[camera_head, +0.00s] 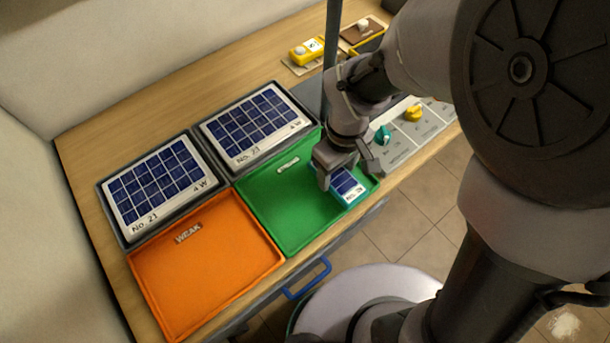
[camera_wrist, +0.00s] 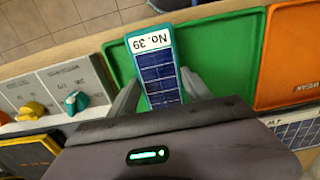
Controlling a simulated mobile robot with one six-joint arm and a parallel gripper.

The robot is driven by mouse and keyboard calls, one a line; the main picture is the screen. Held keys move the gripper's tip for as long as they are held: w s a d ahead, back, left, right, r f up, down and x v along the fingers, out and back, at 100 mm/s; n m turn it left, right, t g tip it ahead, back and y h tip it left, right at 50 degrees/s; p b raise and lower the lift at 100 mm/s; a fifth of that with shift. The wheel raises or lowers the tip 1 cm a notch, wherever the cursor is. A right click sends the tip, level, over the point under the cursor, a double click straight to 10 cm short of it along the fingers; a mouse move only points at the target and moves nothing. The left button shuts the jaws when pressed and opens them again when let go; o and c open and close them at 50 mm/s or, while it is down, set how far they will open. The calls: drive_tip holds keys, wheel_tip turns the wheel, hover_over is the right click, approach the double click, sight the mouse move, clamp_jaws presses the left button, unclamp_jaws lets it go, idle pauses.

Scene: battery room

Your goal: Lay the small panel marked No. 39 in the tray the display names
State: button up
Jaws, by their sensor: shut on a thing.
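The small panel No. 39 (camera_head: 350,190), with blue cells, a white label strip and teal edges, is in the right part of the green tray (camera_head: 285,215). My gripper (camera_head: 337,170) is shut on it from above. In the wrist view, the panel (camera_wrist: 158,72) sits between my two fingers (camera_wrist: 160,95), its No. 39 label clear of them. I cannot tell whether it touches the tray floor. The orange tray (camera_head: 205,265), marked WEAK, is empty. The green tray's label (camera_head: 288,166) is too small to read. A yellow meter (camera_head: 305,51) has a small screen, unreadable here.
Large panels No. 21 (camera_head: 160,185) and No. 23 (camera_head: 254,124) lie in grey trays behind the coloured ones. A grey control plate with a teal knob (camera_head: 382,135) and a yellow knob (camera_head: 413,113) is right of the green tray. A blue handle (camera_head: 307,280) juts from the front.

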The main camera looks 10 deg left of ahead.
drive_tip(key=b, duration=0.1)
hover_over(307, 186)
drive_tip(key=shift+f, duration=0.35)
wheel_tip(307, 186, down, 4)
drive_tip(key=b, duration=0.2)
drive_tip(key=shift+r+b, duration=0.1)
drive_tip(key=shift+b, duration=0.25)
drive_tip(key=shift+r, duration=0.2)
drive_tip(key=shift+f, duration=0.2)
drive_tip(key=o, duration=1.7)
drive_tip(key=shift+r, duration=0.1)
